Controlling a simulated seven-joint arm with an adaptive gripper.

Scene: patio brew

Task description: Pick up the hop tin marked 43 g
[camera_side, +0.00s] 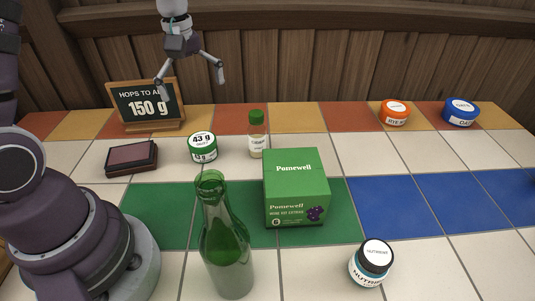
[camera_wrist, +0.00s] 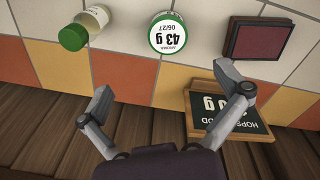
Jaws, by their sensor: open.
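The hop tin (camera_side: 203,148) is a short round tin with a green rim and a white lid reading 43 g. It stands on the white tiles left of the middle in the side view. In the wrist view the tin (camera_wrist: 168,35) is at the top centre, its label upside down, ahead of the fingers. My gripper (camera_side: 191,82) is open and empty, high above the table near the back wall. In the wrist view its two fingers (camera_wrist: 166,92) are spread wide with nothing between them.
A small green-capped bottle (camera_side: 257,135) stands right of the tin, a dark red pad (camera_side: 132,158) left of it. A 150 g chalkboard (camera_side: 147,106) stands behind. A green box (camera_side: 297,188) and green bottle (camera_side: 226,245) are nearer. The blue tiles (camera_side: 435,203) are mostly clear.

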